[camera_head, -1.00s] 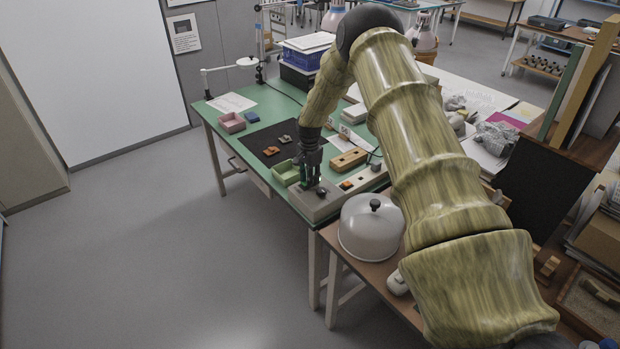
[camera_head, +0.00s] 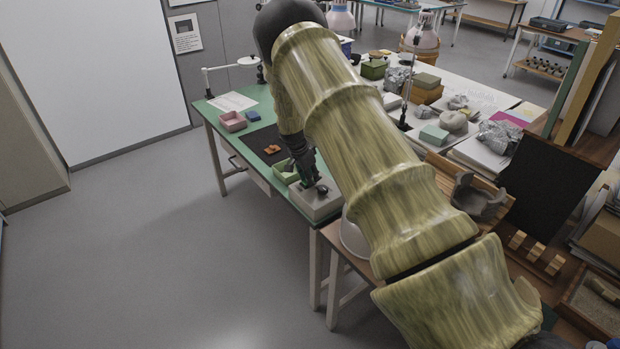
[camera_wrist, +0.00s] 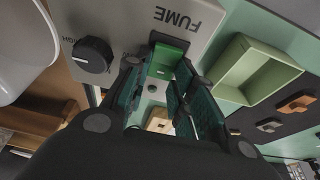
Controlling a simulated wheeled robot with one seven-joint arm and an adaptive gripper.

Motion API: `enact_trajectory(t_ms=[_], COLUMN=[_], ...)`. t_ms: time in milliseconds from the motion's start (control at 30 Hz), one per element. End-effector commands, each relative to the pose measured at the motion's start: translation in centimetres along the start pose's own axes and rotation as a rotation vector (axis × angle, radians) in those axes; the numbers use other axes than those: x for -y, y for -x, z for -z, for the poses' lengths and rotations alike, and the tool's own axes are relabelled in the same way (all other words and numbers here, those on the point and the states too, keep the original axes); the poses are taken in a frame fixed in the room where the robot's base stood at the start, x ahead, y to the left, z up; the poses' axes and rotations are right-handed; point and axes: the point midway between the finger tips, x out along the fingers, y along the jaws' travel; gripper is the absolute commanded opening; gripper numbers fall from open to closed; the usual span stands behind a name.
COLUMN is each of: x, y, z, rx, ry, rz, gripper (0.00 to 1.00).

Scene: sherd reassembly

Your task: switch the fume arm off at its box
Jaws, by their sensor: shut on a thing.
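The grey fume box (camera_head: 312,205) stands at the near corner of the green table. In the wrist view its face (camera_wrist: 125,18) reads "FUME". It carries a black knob (camera_wrist: 92,55) with a white mark, and a green switch (camera_wrist: 166,60) in a black frame. My gripper (camera_wrist: 160,74) is at the box face, with its fingers either side of the switch and closed on it. The knob is just left of the fingers. In the head view my gripper (camera_head: 308,180) is over the box, and the switch cannot be made out. The fume arm itself cannot be identified.
A light green tray (camera_wrist: 252,70) lies right of the box. Orange sherds (camera_head: 272,149) rest on a dark mat beyond. A white domed cover (camera_head: 352,238) is partly hidden behind my arm, close to the box. The floor at left is clear.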

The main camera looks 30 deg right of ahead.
Motion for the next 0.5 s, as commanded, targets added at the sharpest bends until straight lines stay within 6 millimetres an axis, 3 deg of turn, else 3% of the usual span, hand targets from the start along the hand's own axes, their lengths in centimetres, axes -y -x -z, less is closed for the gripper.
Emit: enact_trajectory(t_ms=[500], x=[-0.14], y=[-0.15], z=[-0.69], rx=[-0.128], ry=[0.003], rz=[-0.003], gripper=[0.01])
